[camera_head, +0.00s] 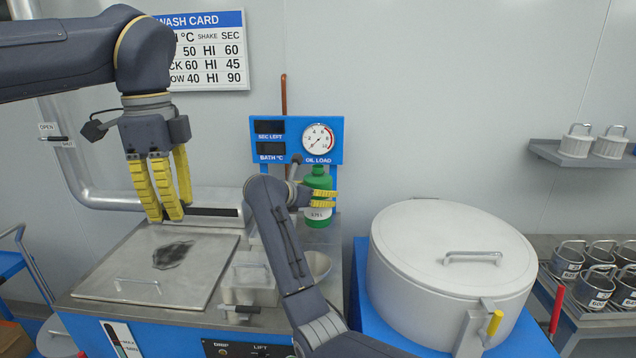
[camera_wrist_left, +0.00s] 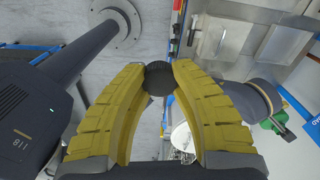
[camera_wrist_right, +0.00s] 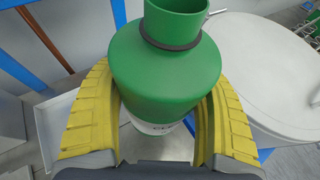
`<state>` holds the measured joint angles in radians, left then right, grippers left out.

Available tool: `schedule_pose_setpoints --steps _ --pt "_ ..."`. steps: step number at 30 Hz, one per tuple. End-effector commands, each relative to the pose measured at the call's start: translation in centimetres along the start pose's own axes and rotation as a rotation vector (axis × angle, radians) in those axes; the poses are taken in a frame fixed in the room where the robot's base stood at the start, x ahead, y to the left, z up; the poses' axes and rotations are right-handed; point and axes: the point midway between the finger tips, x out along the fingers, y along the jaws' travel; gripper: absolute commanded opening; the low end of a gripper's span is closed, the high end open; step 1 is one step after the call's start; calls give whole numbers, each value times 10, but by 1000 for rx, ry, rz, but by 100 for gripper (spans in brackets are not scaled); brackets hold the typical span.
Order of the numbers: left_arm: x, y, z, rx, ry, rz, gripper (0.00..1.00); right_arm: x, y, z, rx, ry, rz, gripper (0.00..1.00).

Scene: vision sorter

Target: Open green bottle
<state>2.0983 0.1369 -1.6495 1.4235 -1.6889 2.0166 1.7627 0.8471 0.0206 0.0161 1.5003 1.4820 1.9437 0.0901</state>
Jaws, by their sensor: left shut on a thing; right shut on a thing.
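The green bottle (camera_head: 318,178) stands upright in front of the blue gauge panel, with a white label low on its body. My right gripper (camera_head: 323,198) is shut around its body; in the right wrist view the bottle (camera_wrist_right: 165,75) sits between both yellow fingers, its wide neck open at the top with a dark ring below it. My left gripper (camera_head: 166,214) is well to the left, above the steel lid. In the left wrist view its fingertips are shut on a dark ribbed cap (camera_wrist_left: 160,78).
A steel lid (camera_head: 200,262) with a dark patch covers the bench below my left gripper. A large white drum (camera_head: 450,245) with a handled lid stands right of the bottle. A small steel box (camera_head: 248,285) is left of my right arm. Metal cups (camera_head: 595,265) stand far right.

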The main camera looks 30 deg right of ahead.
Motion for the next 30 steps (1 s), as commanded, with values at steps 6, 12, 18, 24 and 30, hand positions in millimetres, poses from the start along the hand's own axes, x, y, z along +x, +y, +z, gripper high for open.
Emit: schedule_pose_setpoints --steps 6,12,18,24,30 --pt "0 0 0 0 0 0 0 14 0 -31 -2 -5 -1 0" --pt "0 0 0 0 0 0 0 22 0 -52 0 -5 0 0" --pt "0 0 0 0 0 0 0 26 0 -61 2 -4 1 0" --pt "0 0 0 0 0 0 0 29 0 -68 0 -4 0 0" --pt "0 0 0 0 0 0 0 37 0 -86 0 -5 0 0"
